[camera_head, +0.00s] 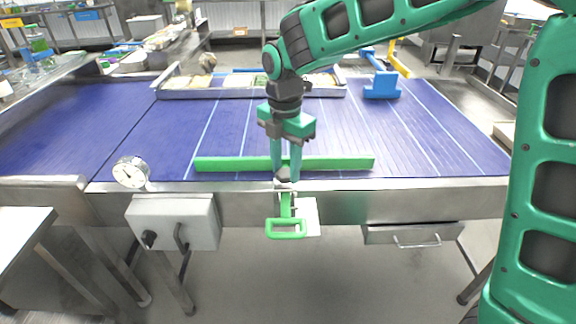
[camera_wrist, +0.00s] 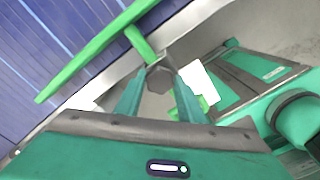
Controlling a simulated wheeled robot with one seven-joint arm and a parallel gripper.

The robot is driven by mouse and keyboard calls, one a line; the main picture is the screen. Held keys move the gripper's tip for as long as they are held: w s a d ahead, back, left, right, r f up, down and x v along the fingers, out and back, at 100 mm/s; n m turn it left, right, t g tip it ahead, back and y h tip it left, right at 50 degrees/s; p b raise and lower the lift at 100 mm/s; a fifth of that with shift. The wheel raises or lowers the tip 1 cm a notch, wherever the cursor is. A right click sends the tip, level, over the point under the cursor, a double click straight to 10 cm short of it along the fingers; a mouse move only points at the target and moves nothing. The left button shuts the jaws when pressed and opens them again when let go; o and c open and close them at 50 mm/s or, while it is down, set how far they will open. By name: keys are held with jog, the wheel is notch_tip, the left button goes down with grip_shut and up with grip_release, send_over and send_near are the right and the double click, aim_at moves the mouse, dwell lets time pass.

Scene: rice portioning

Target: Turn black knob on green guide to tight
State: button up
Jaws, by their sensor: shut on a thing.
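The green guide (camera_head: 335,163) lies as a long bar across the near part of the blue belt. It has a stem and a green loop handle (camera_head: 286,235) that hangs over the front rail. The black knob (camera_head: 284,174) sits at the rail where the stem meets it. My gripper (camera_head: 285,172) points down from above and is shut on the knob. In the wrist view the dark knob (camera_wrist: 160,79) shows between the two green fingers (camera_wrist: 158,95). The guide bar (camera_wrist: 95,52) runs diagonally at upper left there. The knob's tightness cannot be told.
The blue belt (camera_head: 100,110) spans the table behind the metal front rail (camera_head: 345,205). A metal tray (camera_head: 250,92) and a blue block (camera_head: 382,86) stand farther back. A drawer (camera_head: 412,234) hangs at right.

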aim_at(285, 171)
jog(key=m, duration=1.3)
jog(key=shift+r+m, duration=0.1)
jog(key=shift+m, duration=0.3)
jog(key=m, duration=0.5)
jog(key=shift+w+m, duration=0.1)
jog(key=shift+m, duration=0.2)
jog(key=m, duration=0.5)
jog(key=shift+m, duration=0.3)
jog(key=o, duration=1)
jog(key=shift+o, duration=0.2)
notch_tip(285, 171, up, 11)
jog(key=shift+f, duration=0.2)
